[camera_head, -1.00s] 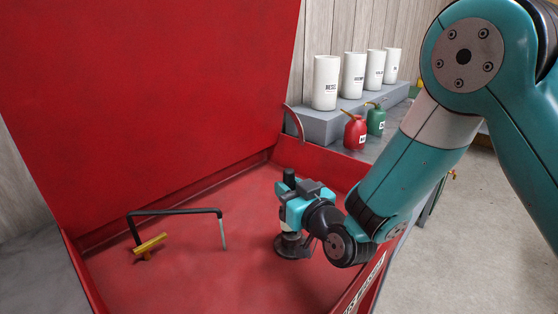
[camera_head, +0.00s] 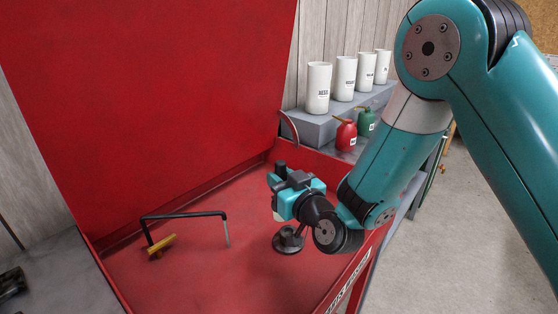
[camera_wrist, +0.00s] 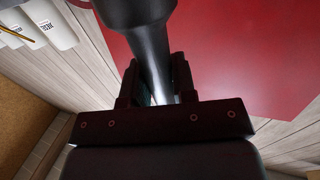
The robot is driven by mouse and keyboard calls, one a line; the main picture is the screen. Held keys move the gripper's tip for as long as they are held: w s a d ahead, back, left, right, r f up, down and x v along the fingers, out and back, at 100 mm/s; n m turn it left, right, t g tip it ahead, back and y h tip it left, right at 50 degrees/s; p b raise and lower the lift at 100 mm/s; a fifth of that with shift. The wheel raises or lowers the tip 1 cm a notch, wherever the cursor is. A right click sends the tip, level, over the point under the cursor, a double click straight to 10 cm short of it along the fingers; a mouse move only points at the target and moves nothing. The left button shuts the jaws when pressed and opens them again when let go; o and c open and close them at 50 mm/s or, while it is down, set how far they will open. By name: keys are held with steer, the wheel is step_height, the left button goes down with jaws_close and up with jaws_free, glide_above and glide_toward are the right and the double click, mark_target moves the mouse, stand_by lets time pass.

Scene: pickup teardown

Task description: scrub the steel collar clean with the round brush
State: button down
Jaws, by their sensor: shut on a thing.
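My gripper (camera_head: 279,196) is over the right part of a red basin, shut on what appears to be the round brush. Its black end (camera_head: 281,169) sticks up above the jaws, and a small pale part shows under them. In the wrist view the held brush (camera_wrist: 150,50) is a dark shaft with a wide black end, narrowing to shiny grey between the fingers. A dark round flanged piece with a short neck, likely the steel collar (camera_head: 287,243), is on the basin floor below my gripper. My wrist partly hides its upper right side; dirt on it is too small to tell.
A black bent pipe (camera_head: 185,215) stands in the left of the red basin (camera_head: 200,280), with a yellow piece (camera_head: 161,246) beside its foot. The tall red lid (camera_head: 150,90) is open behind. White canisters (camera_head: 318,88) and red and green cans (camera_head: 346,135) stand beyond the right wall.

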steer(key=shift+d+r+p, duration=0.1)
steer(key=shift+r+p, duration=0.7)
steer(key=shift+r, duration=0.55)
steer(key=shift+w, duration=0.1)
